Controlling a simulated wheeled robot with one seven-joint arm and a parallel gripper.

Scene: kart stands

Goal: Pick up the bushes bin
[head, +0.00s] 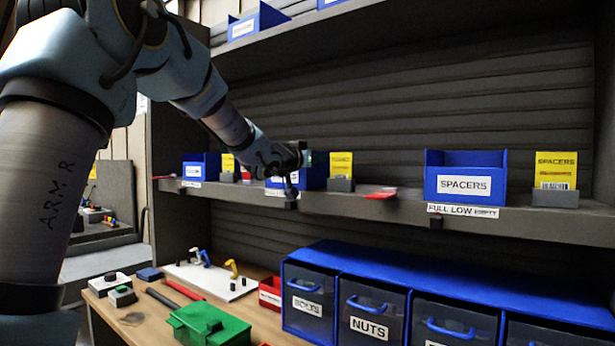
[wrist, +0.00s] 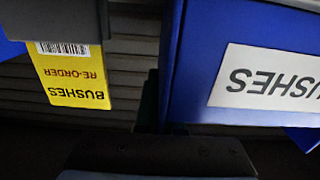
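The bushes bin (head: 316,172) is a blue open bin on the middle shelf, partly hidden behind my gripper in the head view. In the wrist view, which is upside down, the bushes bin (wrist: 196,60) fills the right side with its white "BUSHES" label. My gripper (head: 291,188) is at the front of this bin, over part of it. In the wrist view, a dark finger-like shape (wrist: 147,105) stands close beside the bin's side wall; contact cannot be told. The finger gap is hidden.
A yellow bushes re-order card (wrist: 75,75) in a grey holder stands beside the bin. Another blue bin (head: 199,167) is to the left, and the spacers bin (head: 464,160) to the right. A red card (head: 381,193) lies on the shelf. Drawers (head: 370,310) are below.

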